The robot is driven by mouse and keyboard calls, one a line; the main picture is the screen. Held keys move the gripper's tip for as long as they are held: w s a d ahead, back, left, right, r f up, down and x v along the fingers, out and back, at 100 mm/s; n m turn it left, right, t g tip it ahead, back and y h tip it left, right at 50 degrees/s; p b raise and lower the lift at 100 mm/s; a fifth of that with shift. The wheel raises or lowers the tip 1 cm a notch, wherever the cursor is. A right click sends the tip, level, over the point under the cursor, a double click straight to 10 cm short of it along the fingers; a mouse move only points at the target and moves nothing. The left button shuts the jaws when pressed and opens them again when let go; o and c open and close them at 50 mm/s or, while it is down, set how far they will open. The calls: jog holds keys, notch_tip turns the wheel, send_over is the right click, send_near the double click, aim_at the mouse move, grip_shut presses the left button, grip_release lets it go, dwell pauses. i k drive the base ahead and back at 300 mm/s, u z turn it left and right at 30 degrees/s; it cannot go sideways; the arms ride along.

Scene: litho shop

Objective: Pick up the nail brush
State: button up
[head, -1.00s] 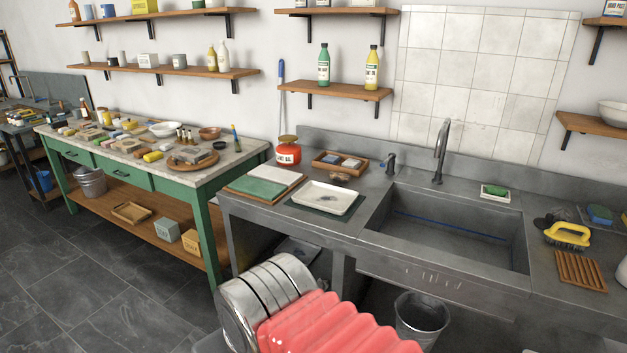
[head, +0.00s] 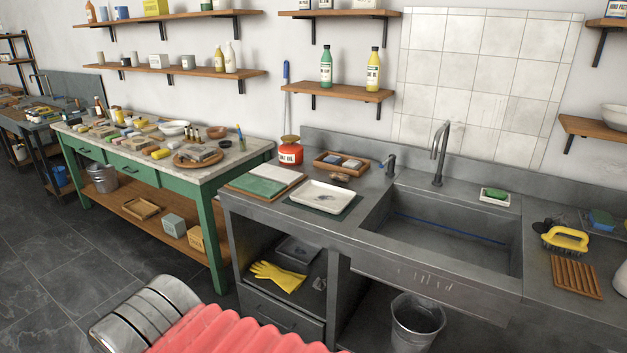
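No thing is clearly marked as the nail brush. A small brown brush-like object (head: 340,177) lies on the grey counter, in front of a wooden tray with small blocks. A larger yellow-handled brush (head: 565,239) with dark bristles stands on the counter right of the sink; I cannot tell which one is meant. My gripper is out of view. Only my arm's silver joint and red ribbed cover show at the bottom, low in front of the counter and apart from both brushes.
The sink (head: 372,216) lies between the two brushes. A white tray (head: 322,209), a red can (head: 290,153) and the wooden tray (head: 315,162) are near the small brush. A slatted wooden rack (head: 575,278) lies before the yellow brush. A metal bucket (head: 416,325) stands below the sink.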

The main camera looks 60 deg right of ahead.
aim_at(338, 176)
jog(key=u, duration=0.2)
jog(key=i, duration=1.85)
jog(key=z, duration=2.45)
